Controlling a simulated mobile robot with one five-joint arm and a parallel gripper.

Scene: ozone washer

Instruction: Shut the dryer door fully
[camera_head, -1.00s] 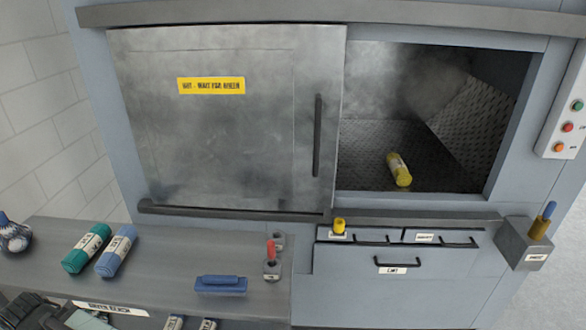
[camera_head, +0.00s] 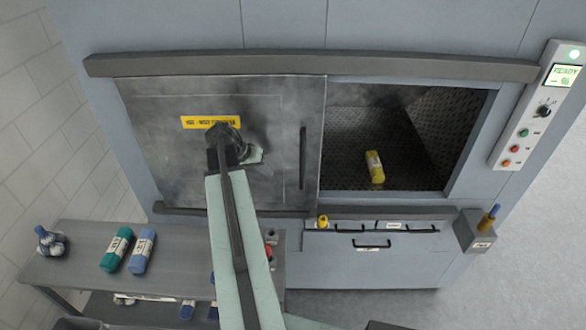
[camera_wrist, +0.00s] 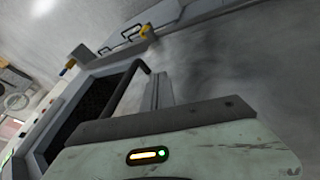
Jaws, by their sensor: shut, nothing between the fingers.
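The dryer door (camera_head: 265,120) is a grey metal sliding panel with a yellow warning label and a dark vertical handle (camera_head: 303,158) near its right edge. It covers the left part of the dryer front. The right part is an open gap into the dark chamber (camera_head: 410,135). My gripper (camera_head: 252,155) is in front of the door, left of the handle and apart from it. It is shut and empty; my arm partly hides it in the head view. The wrist view shows the handle (camera_wrist: 128,82) beside my gripper (camera_wrist: 157,92).
A yellow roll (camera_head: 375,167) lies inside the chamber near the opening. A bench (camera_head: 75,270) at lower left holds green and blue rolls. Drawers (camera_head: 375,245) with handles and a yellow knob (camera_head: 322,221) sit below the opening. A control panel (camera_head: 535,110) reads READY.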

